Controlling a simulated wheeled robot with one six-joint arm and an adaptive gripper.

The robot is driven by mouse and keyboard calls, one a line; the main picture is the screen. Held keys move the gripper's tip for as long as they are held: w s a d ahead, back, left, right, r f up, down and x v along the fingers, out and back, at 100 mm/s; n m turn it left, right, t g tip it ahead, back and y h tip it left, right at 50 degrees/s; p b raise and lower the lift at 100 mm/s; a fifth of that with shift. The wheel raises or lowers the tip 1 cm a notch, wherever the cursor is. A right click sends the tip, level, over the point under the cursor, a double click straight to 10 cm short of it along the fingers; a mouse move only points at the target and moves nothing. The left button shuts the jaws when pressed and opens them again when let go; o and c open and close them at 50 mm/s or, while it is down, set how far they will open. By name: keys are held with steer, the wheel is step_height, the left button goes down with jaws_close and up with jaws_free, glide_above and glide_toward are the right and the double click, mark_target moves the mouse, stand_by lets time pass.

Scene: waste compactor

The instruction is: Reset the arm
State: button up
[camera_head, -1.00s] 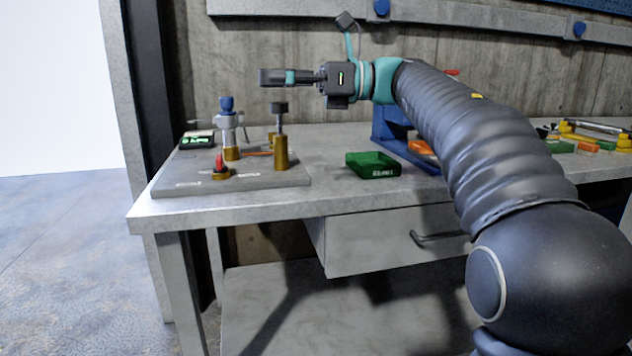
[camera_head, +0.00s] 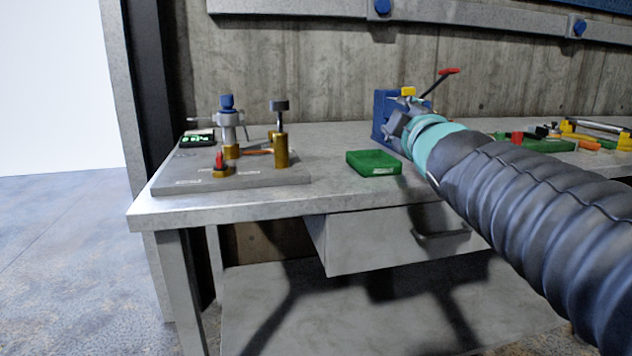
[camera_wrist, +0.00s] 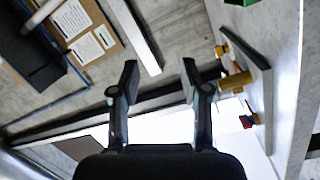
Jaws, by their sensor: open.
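My gripper shows in the wrist view (camera_wrist: 158,82) with its two fingers spread apart and nothing between them. In the head view the arm reaches in from the right, and its teal wrist ring (camera_head: 432,140) is in front of the blue stand on the bench. The wrist view is tilted and shows the wall, floor and bench edge beyond the fingers.
The grey workbench (camera_head: 330,199) carries a base plate (camera_head: 240,181) with brass posts and a blue-topped fixture (camera_head: 227,118). A green tray (camera_head: 373,164) lies right of it. A blue stand (camera_head: 384,108) and several tools are further right. The floor at left is clear.

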steer(key=s+d+f+m+g+h, duration=0.2)
steer(key=s+f+m+g, duration=0.3)
steer(key=f, duration=0.5)
steer(key=s+d+f+m+g+h, duration=0.15)
steer(key=s+f+m, duration=0.25)
steer(key=s+f, duration=0.4)
steer(key=s+a+f+m+g+y, duration=0.1)
steer(key=s+f+m+g, duration=0.3)
steer(key=s+f, duration=0.9)
step_height(320, 180, down, 3)
steer(key=g+y, duration=0.1)
steer(key=g, duration=0.1)
steer(key=shift+a+m+g, duration=0.35)
steer(key=shift+a+m, duration=0.05)
